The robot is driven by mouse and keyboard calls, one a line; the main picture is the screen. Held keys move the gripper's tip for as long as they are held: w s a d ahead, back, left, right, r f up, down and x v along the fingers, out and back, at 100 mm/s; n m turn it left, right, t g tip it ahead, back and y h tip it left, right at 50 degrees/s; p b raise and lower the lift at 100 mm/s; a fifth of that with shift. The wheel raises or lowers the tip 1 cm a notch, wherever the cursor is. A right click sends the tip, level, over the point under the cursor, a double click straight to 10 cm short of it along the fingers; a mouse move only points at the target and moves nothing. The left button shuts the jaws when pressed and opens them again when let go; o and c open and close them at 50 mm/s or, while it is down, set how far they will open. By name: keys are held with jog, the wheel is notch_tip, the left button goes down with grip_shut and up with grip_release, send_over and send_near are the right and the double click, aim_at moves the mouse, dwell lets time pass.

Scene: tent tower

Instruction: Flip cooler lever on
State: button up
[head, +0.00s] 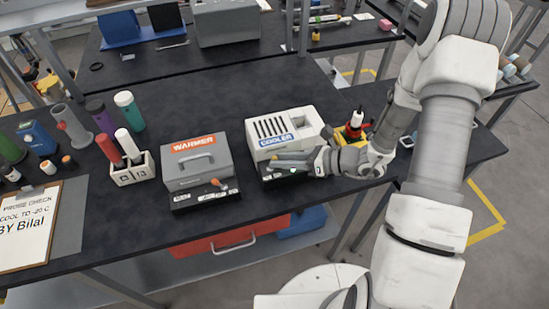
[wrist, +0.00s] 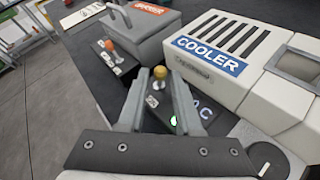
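The white cooler (head: 312,118) with a blue COOLER label stands on the dark bench; in the wrist view the cooler (wrist: 225,85) fills the upper right. In the head view the lever is hidden.
Left of the cooler is the grey warmer (head: 195,163) with an orange-knobbed lever (head: 215,183). A white tube rack (head: 135,170) and a clipboard (head: 25,235) lie further left. A red and yellow object (head: 354,130) stands right of the cooler.

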jog(key=shift+x, duration=1.35)
jog(key=shift+d, duration=0.1)
grip_shut()
